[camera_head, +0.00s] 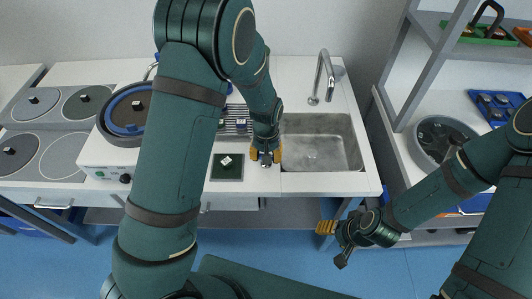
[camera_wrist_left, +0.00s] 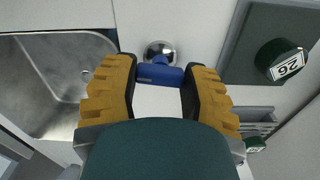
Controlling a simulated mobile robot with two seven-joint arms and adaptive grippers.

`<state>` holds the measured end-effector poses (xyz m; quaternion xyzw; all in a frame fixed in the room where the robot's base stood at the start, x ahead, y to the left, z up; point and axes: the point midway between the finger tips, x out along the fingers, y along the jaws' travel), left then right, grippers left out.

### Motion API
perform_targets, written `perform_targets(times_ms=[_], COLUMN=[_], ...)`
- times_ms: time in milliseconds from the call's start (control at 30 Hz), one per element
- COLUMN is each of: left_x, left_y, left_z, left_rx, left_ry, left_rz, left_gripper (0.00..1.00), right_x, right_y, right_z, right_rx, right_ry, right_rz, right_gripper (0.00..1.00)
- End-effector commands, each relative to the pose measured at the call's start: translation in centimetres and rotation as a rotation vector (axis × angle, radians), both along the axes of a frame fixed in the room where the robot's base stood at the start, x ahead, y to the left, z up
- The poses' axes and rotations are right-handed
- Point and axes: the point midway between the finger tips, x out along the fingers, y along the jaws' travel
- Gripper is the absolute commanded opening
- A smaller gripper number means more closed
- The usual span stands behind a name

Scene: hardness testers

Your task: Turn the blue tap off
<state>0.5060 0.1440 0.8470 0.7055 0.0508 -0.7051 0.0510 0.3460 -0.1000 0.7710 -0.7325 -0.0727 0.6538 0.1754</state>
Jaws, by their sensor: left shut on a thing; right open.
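The blue tap (camera_wrist_left: 158,74) shows in the left wrist view as a blue crossbar handle on a round silver base, beside the sink. My left gripper (camera_wrist_left: 162,72) has one yellow-padded finger at each end of the handle and is shut on it. In the head view my left gripper (camera_head: 266,156) points down at the counter left of the sink and hides most of the tap. My right gripper (camera_head: 334,244) is open and empty in front of the counter, over the blue floor.
The steel sink (camera_head: 320,150) lies right of the tap, with a curved spout (camera_head: 318,78) behind it. A dark square plate (camera_head: 222,175) bearing a small numbered piece lies left of the tap. A round blue-and-black device (camera_head: 124,116) and hotplates stand farther left. Shelves (camera_head: 440,75) stand at right.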

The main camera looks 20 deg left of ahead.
Motion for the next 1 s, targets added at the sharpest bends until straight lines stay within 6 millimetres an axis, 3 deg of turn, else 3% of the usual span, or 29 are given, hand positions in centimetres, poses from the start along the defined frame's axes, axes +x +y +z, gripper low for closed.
perform_targets(times_ms=[333, 867, 900, 967, 1000], left_x=[-0.08, -0.08, -0.08, -0.07, -0.06], left_y=[0.01, 0.01, 0.01, 0.01, 0.01], left_z=[-0.08, -0.1, -0.1, -0.09, -0.08], left_rx=[0.002, 0.001, 0.001, 0.001, 0.001], left_ry=[0.002, 0.002, 0.002, 0.002, 0.002], left_rz=[0.131, 0.153, 0.153, 0.153, 0.152], left_gripper=[0.11, 0.11, 0.6, 0.79, 0.79], right_x=[0.19, 0.21, 0.21, 0.21, 0.21], right_y=[-0.03, -0.04, -0.04, -0.04, -0.04], right_z=[0.5, 0.53, 0.53, 0.53, 0.53], right_rx=[-0.001, -0.001, -0.001, -0.001, -0.001], right_ry=[-0.004, -0.005, -0.005, -0.005, -0.005], right_rz=[-0.004, -0.004, -0.004, -0.004, -0.004], right_gripper=[0.6, 0.6, 0.6, 0.6, 0.6])
